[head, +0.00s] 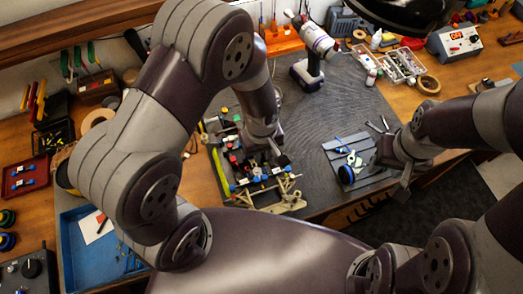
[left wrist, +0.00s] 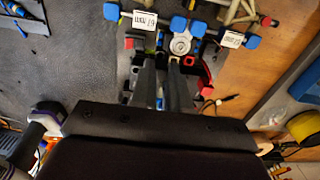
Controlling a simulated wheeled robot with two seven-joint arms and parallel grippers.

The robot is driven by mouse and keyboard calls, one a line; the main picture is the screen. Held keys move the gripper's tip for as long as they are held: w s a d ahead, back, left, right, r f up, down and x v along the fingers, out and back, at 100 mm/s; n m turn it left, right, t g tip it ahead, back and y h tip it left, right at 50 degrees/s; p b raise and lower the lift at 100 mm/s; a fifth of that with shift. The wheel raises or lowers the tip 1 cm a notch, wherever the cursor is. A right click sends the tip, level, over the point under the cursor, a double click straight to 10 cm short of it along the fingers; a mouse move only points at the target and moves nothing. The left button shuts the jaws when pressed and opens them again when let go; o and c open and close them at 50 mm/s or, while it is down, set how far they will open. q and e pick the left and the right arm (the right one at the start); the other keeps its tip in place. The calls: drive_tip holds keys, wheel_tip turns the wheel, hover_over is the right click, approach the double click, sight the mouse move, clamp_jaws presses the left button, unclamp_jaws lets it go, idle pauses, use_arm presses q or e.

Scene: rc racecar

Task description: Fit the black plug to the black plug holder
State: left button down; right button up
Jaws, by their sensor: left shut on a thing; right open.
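The racecar chassis (head: 288,205) lies on the grey mat in the head view, with blue, red and white parts. My left gripper (head: 275,150) points down over its middle. In the left wrist view, the fingers of my left gripper (left wrist: 162,64) are close together over the chassis, next to a silver round part (left wrist: 180,45) and a red part (left wrist: 204,76). They are shut on a small dark thing, taken as the black plug, mostly hidden by the fingers. I cannot make out the black plug holder among the dark parts. My right gripper (head: 402,188) is open and empty, right of the chassis.
A grey slatted tray (head: 340,146) with small parts and a blue wheel lies between the chassis and my right gripper. A drill (head: 308,65) stands at the back. A blue tray (head: 75,240) is at the left. The mat's middle (head: 330,105) is clear.

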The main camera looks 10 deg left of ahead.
idle(0.3)
use_arm(q)
drive_tip(key=shift+f+b, duration=0.7)
drive_tip(key=shift+f, duration=0.5)
drive_tip(key=c, duration=1)
unclamp_jaws()
drive_tip(key=shift+c, duration=0.2)
drive_tip(key=shift+r, duration=0.1)
wheel_tip(320, 180, up, 13)
drive_tip(key=b, duration=0.2)
drive_tip(key=shift+f, duration=0.2)
